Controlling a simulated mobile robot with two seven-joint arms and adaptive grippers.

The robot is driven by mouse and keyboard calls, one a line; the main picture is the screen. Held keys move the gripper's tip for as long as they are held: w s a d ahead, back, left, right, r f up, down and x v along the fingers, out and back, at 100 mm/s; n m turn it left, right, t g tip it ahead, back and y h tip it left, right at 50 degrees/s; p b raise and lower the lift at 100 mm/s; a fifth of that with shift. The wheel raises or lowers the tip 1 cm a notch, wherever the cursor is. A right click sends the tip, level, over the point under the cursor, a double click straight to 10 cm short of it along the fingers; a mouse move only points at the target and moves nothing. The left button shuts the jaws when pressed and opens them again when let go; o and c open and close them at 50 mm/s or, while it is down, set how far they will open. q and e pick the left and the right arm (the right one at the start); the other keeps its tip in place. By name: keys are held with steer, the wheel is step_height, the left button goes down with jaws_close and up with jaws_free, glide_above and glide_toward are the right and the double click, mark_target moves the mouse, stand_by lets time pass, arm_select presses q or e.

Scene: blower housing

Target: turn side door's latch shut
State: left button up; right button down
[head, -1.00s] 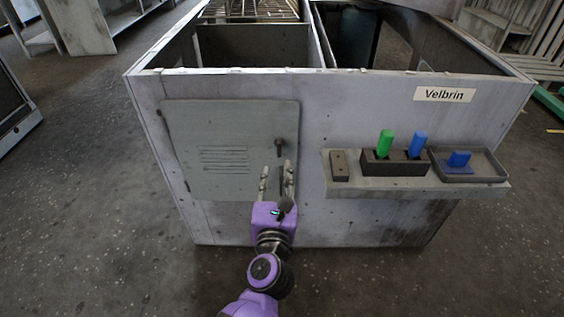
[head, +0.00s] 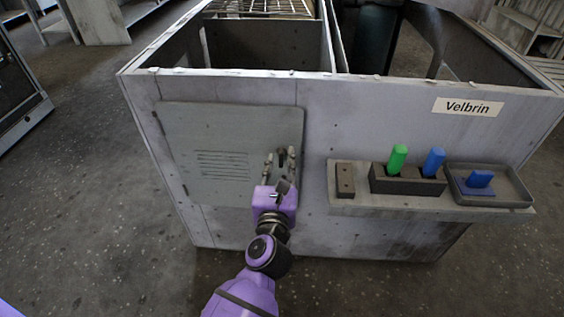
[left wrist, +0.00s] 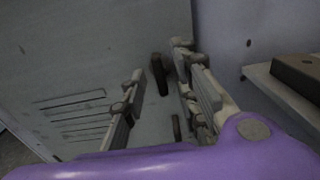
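The side door (head: 225,145) is a grey panel with vent slots, on the left part of the housing's front wall. It looks closed against the wall. Its dark latch (head: 282,154) sits near the door's right edge. In the left wrist view the latch handle (left wrist: 159,74) looks roughly upright. My left gripper (head: 280,158) is open in front of the latch, one finger on each side of it in the picture. In the left wrist view the open fingers (left wrist: 160,83) show gaps to the handle, with no contact visible. My right gripper is not in view.
Right of the door, a shelf (head: 400,206) juts from the wall. It carries a dark block (head: 345,181), a holder (head: 405,182) with green and blue pegs, and a tray (head: 505,198) with a blue piece. The floor (head: 90,200) to the left is clear.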

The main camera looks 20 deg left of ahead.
arm_select(q)
jaws_close()
